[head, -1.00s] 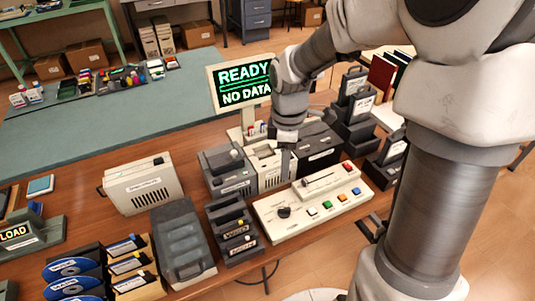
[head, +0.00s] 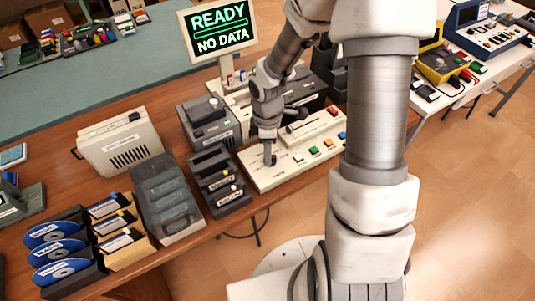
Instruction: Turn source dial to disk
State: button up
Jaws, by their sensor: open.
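The cream control console (head: 262,182) lies on the wooden table, with a row of coloured buttons and a slider lever on top. The black source dial sits at its left end in the earlier view. Now my gripper (head: 269,158) points down over that left end and hides most or all of the dial. The gripper is open. Its fingers are small and dark here, so I cannot tell whether they touch the dial or which way it points. The display (head: 219,35) reads "READY" and "NO DATA".
A black slotted holder (head: 222,188) stands just left of the console. Grey drive boxes (head: 208,122) stand behind it. A grey case (head: 168,195), disks in sleeves (head: 60,248) and a beige unit (head: 120,140) fill the left of the table. Open floor lies to the right.

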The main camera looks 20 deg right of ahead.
jog(key=shift+f, duration=0.5)
grip_shut()
